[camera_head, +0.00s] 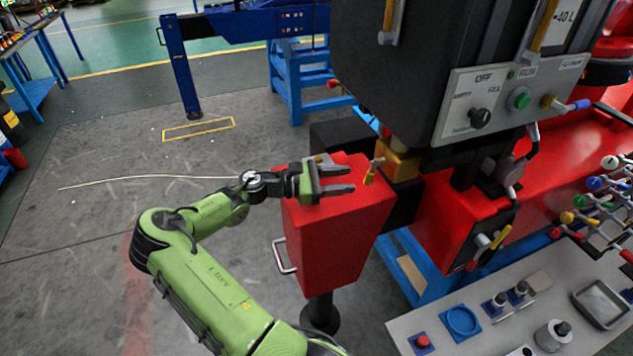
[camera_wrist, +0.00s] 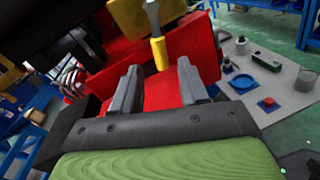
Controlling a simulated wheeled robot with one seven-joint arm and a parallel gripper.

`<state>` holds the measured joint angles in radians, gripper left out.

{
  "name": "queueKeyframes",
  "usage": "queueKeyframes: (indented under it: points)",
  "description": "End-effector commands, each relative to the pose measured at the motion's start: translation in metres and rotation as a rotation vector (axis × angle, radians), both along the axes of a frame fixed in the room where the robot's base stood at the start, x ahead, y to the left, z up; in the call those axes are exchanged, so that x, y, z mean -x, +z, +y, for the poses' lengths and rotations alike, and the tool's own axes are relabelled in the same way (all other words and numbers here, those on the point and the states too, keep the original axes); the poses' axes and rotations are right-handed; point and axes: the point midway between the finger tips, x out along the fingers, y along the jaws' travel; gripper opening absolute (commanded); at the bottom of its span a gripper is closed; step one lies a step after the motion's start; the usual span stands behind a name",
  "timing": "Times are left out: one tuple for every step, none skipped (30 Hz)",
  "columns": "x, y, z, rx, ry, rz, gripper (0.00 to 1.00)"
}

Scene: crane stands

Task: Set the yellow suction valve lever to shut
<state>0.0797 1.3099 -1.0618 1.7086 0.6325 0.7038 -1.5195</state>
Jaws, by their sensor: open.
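A small yellow lever (camera_head: 370,174) hangs below a brass valve block (camera_head: 401,162) at the far edge of the red box. In the wrist view the lever's yellow handle (camera_wrist: 159,53) points down from a pale metal shank. My gripper (camera_head: 351,180) is over the red box's top, with its fingers pointing at the lever. Its two grey fingers (camera_wrist: 159,70) are apart and empty. The handle's end appears between the fingertip directions, just beyond them; contact cannot be made out.
The red box (camera_head: 335,235) with a metal handle lies under my gripper. A black cabinet (camera_head: 400,75) overhangs the valve. Another yellow lever (camera_head: 500,237) is on the machine at right. A grey bench (camera_head: 440,318) holds small parts.

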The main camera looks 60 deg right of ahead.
Motion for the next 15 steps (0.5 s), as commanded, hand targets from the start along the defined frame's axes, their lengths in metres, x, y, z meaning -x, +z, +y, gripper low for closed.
queueKeyframes:
  points:
    - [-0.013, -0.001, 0.009, 0.002, 0.007, -0.001, 0.44]
    - [-0.02, 0.0, 0.014, 0.003, 0.007, 0.0, 0.44]
    - [-0.029, 0.0, 0.021, 0.002, 0.007, 0.0, 0.44]
    - [-0.035, 0.001, 0.026, 0.002, 0.007, 0.0, 0.44]
    - [-0.041, 0.001, 0.031, 0.002, 0.006, 0.0, 0.44]
    - [-0.048, 0.002, 0.036, 0.003, 0.005, 0.0, 0.44]
    - [-0.052, 0.002, 0.04, 0.003, 0.005, 0.0, 0.44]
    - [-0.057, 0.003, 0.043, 0.002, 0.004, 0.001, 0.44]
    - [-0.061, 0.003, 0.047, 0.003, 0.003, 0.0, 0.44]
    - [-0.064, 0.004, 0.049, 0.003, 0.002, 0.001, 0.44]
    - [-0.066, 0.004, 0.051, 0.003, 0.001, 0.001, 0.44]
    - [-0.068, 0.004, 0.052, 0.002, 0.001, 0.0, 0.44]
    - [-0.069, 0.004, 0.053, 0.002, 0.001, 0.0, 0.44]
    - [-0.069, 0.004, 0.054, 0.002, 0.001, 0.0, 0.44]
    - [-0.069, 0.004, 0.054, 0.001, 0.0, 0.0, 0.44]
